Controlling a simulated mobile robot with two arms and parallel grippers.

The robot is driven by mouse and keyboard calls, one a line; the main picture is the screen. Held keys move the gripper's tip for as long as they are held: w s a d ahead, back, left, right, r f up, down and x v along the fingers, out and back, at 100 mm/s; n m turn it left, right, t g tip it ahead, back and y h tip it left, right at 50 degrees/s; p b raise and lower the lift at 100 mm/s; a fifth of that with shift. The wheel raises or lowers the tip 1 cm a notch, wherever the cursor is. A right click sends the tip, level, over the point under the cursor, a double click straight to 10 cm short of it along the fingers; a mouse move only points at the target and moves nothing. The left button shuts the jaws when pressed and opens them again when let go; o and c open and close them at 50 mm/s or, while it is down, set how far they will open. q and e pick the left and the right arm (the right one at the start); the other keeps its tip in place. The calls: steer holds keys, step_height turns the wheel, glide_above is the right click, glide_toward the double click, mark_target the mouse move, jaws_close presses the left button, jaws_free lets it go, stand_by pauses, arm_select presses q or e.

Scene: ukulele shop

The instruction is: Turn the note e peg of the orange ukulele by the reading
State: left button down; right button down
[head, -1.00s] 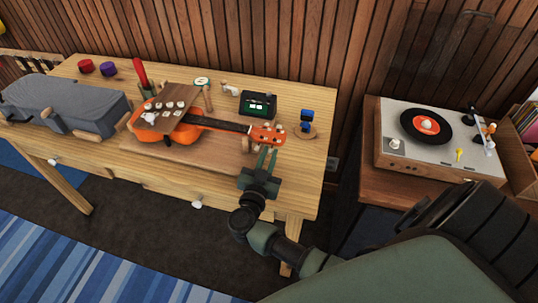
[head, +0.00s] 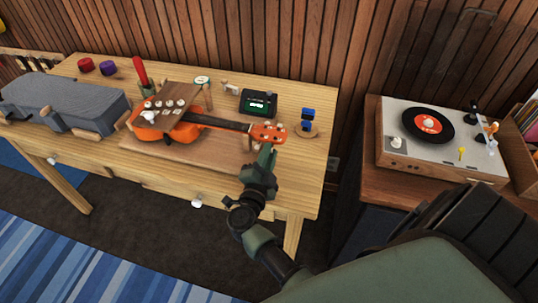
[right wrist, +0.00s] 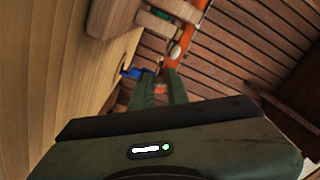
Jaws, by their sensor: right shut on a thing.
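The orange ukulele (head: 166,131) lies on a wooden board (head: 190,155) on the workbench, its neck pointing right. Its orange headstock (head: 266,131) carries small pale pegs and also shows in the right wrist view (right wrist: 181,48). My right gripper (head: 268,150) is at the near edge of the headstock. In the right wrist view its fingers (right wrist: 160,82) are shut on a small peg, mostly hidden between the tips. I cannot read which note that peg belongs to. A dark tuner box (head: 258,102) with a lit green display stands behind the neck; its reading is too small. My left gripper is not in view.
A small blue device (head: 306,119) on a round wooden base stands just right of the headstock. A grey instrument case (head: 65,102) fills the bench's left end. A record player (head: 440,140) sits on a separate cabinet at right.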

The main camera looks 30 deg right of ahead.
steer(key=shift+m, duration=0.5)
steer(key=c, duration=1.6)
jaws_free()
steer(key=shift+c, duration=0.2)
